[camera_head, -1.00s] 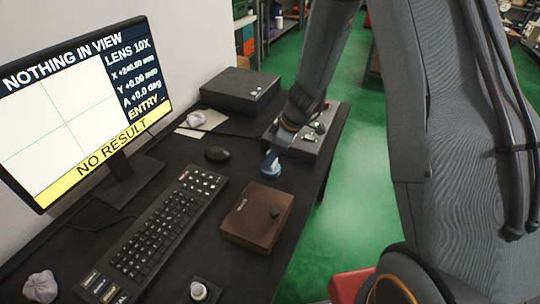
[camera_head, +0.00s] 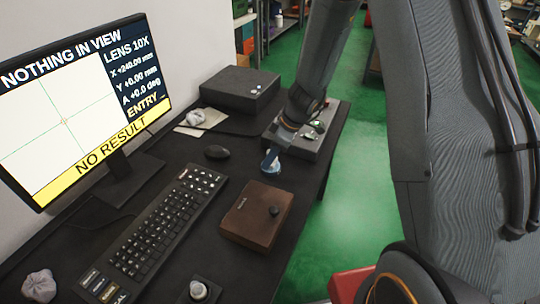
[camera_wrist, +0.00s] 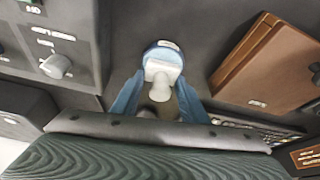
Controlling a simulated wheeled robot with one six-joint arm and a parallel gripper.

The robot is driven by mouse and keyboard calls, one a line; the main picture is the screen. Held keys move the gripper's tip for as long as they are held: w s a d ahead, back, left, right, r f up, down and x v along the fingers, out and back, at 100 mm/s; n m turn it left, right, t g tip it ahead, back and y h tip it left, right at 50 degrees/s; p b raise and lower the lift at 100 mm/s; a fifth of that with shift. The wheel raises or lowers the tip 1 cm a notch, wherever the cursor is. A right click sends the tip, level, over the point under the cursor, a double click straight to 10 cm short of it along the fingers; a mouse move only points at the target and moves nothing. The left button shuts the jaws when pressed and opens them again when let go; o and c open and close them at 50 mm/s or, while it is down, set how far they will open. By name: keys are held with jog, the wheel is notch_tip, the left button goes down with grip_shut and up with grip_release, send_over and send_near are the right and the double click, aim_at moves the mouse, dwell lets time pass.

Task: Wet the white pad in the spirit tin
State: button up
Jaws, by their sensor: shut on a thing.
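The white pad (camera_wrist: 163,70) is a pale block with a rounded white grip (camera_wrist: 160,92) behind it in the wrist view. My gripper (camera_wrist: 160,98) has blue fingers, one on each side of this grip, and is shut on it. The round blue spirit tin (camera_wrist: 163,50) stands on the dark bench just past the pad, its far rim and a small label showing. The pad overlaps the tin in this view; I cannot tell whether it touches the inside. In the head view the tin (camera_head: 270,166) is small and the gripper and pad are hard to make out there.
A brown box (camera_head: 248,225) with a dark knob lies near the tin. A grey device (camera_head: 323,128) with controls is behind it. A mouse (camera_head: 217,152), keyboard (camera_head: 165,225) and monitor (camera_head: 60,110) are left.

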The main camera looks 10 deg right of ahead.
jog(key=shift+s+f+b, duration=0.1)
jog(key=shift+f+b, duration=0.4)
jog(key=shift+b, duration=0.6)
dwell(2.9)
jog(key=shift+r, duration=0.15)
jog(key=shift+r+p, duration=1.8)
jog(key=shift+r, duration=1.65)
